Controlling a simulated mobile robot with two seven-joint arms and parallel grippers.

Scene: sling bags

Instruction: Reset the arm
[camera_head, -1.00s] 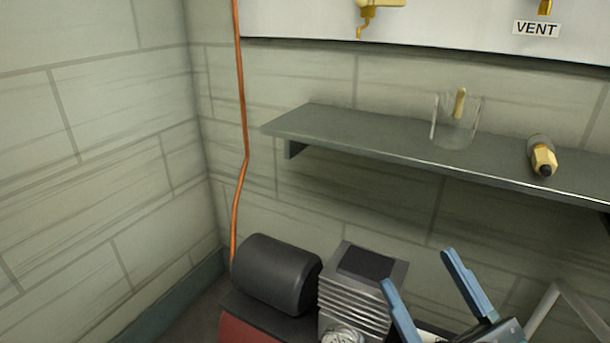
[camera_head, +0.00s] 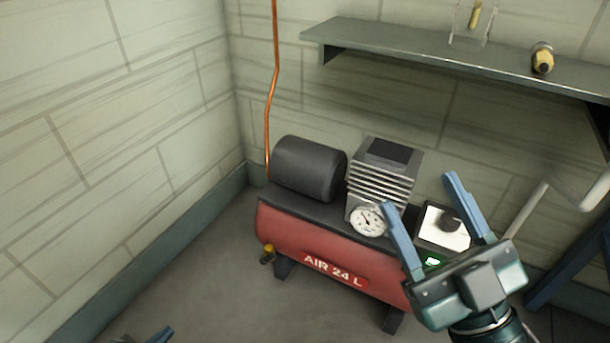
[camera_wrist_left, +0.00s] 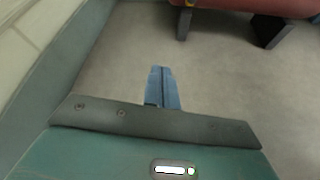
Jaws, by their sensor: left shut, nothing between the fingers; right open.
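My left gripper (camera_head: 160,336) only just shows at the bottom left edge of the head view, low near the floor. In the left wrist view its blue fingers (camera_wrist_left: 161,72) are pressed together with nothing between them, above bare floor. My right gripper (camera_head: 420,194) is open and empty in the head view. It shows in front of the right part of the red air compressor (camera_head: 305,238) and hides some of it. I cannot tell how far it is from the compressor.
A bent grey bar (camera_head: 530,205) is at right. Floor (camera_head: 210,275) left of the compressor is clear.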

